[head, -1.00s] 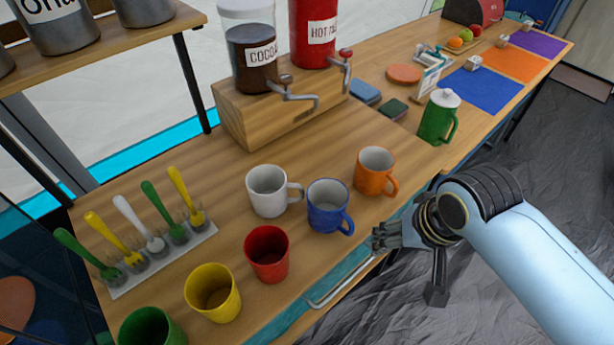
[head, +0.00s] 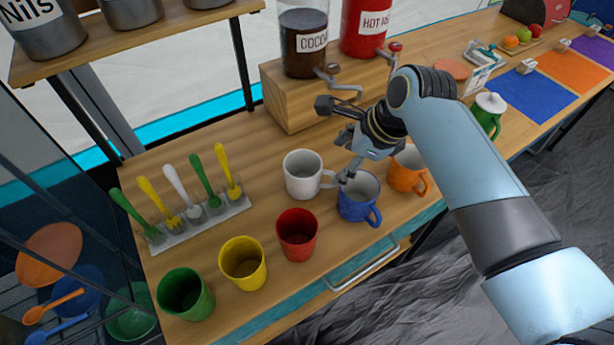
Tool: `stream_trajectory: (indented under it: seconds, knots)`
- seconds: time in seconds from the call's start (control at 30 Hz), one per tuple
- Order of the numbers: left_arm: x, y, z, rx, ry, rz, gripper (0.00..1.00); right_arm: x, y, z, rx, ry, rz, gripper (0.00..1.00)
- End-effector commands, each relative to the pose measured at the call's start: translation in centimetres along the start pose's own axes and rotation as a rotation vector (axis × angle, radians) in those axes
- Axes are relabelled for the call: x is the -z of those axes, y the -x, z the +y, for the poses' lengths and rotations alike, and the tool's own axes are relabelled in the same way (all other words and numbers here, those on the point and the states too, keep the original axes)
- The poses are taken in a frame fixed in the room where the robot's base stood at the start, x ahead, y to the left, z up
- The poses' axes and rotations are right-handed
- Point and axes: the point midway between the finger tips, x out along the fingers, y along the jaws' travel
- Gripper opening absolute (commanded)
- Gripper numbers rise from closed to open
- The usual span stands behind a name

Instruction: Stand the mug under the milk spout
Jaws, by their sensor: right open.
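A white mug (head: 301,175), a blue mug (head: 358,203) and an orange mug (head: 407,176) stand upright in a row on the wooden counter. The red dispenser (head: 364,27), its label starting "HOT M", stands on a wooden block. A spout with a red-topped tap (head: 395,50) sticks out at its front, partly hidden by my arm. My right gripper (head: 348,163) is open and empty. It hangs just above the white mug's handle and the blue mug's back rim; I cannot tell whether it touches either. My left gripper is out of view.
The cocoa dispenser (head: 304,42) shares the wooden block (head: 290,100). Red (head: 297,238), yellow (head: 243,266) and green (head: 185,294) cups stand in front left.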

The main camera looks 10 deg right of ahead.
Motion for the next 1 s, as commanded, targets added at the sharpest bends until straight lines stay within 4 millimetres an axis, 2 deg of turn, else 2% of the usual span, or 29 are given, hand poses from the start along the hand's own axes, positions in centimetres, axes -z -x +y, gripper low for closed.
stream_trajectory:
  seconds: [0.03, 0.27, 0.53, 0.83, 1.0]
  knots:
    - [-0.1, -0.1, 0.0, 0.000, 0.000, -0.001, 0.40, 0.0, -0.8, 0.0, -0.002, 0.000, 0.000, 0.64]
    - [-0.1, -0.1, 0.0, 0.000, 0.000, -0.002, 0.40, 0.1, -2.7, 0.1, 0.000, 0.003, 0.001, 0.64]
    - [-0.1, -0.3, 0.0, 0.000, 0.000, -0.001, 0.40, 0.2, -6.5, 0.2, 0.001, 0.004, 0.002, 0.64]
    - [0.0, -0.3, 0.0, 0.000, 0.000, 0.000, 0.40, 0.2, -7.0, 0.3, 0.002, 0.004, 0.002, 0.64]
    - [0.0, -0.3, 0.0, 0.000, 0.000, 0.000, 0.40, 0.2, -7.0, 0.3, 0.002, 0.004, 0.002, 0.42]
